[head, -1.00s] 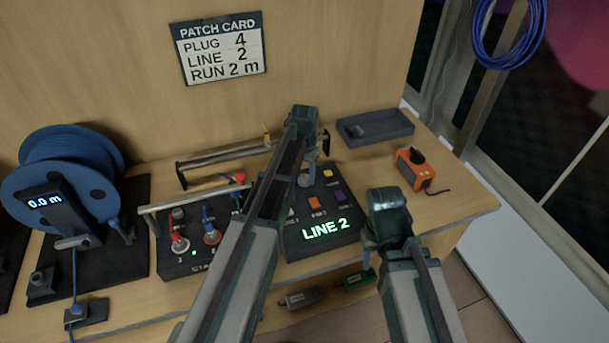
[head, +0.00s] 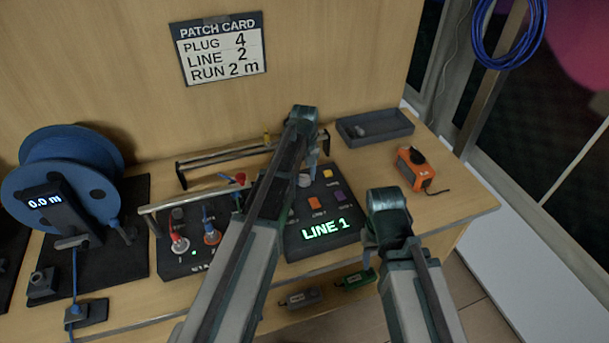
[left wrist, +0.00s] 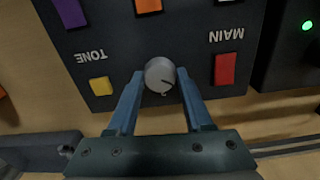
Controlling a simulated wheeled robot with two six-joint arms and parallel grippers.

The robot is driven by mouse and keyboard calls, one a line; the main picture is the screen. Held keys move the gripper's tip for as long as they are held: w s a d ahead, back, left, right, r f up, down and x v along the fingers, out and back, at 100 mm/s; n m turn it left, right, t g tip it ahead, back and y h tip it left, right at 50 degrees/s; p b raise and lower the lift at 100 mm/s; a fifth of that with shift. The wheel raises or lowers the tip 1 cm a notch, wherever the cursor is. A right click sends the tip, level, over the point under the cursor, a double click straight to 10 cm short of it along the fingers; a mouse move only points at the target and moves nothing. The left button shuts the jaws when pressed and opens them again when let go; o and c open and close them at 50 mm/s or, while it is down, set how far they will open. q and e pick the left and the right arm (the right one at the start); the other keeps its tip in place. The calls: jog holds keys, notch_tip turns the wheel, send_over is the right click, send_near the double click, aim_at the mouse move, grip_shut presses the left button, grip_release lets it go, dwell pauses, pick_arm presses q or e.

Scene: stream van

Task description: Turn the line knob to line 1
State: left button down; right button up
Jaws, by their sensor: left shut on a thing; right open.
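The line knob (left wrist: 160,77) is a round grey knob with a dark pointer mark on the black control panel (left wrist: 195,48). In the left wrist view my left gripper (left wrist: 161,82) has its two blue fingers closed on either side of it. In the head view the panel's lit display (head: 326,227) reads LINE 1, and my left arm covers part of the panel. My right gripper (head: 371,236) is open and empty, right of the panel near the table's front edge; its fingers are mostly hidden by its wrist.
Coloured buttons sit around the knob, including a red one (left wrist: 225,69) and a yellow one (left wrist: 100,86). A patch box (head: 180,262) and cable reel (head: 62,165) stand left. A grey tray (head: 375,128) and orange device (head: 415,170) lie right. A patch card (head: 219,48) hangs behind.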

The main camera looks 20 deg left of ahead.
aim_at(304, 178)
pick_arm(q)
jog(key=shift+n, duration=0.4)
jog(key=shift+c, duration=1.6)
grip_release()
jog(key=shift+r, duration=0.1)
notch_tip(304, 178, up, 14)
jog(key=p, duration=1.4)
jog(key=shift+f, duration=0.2)
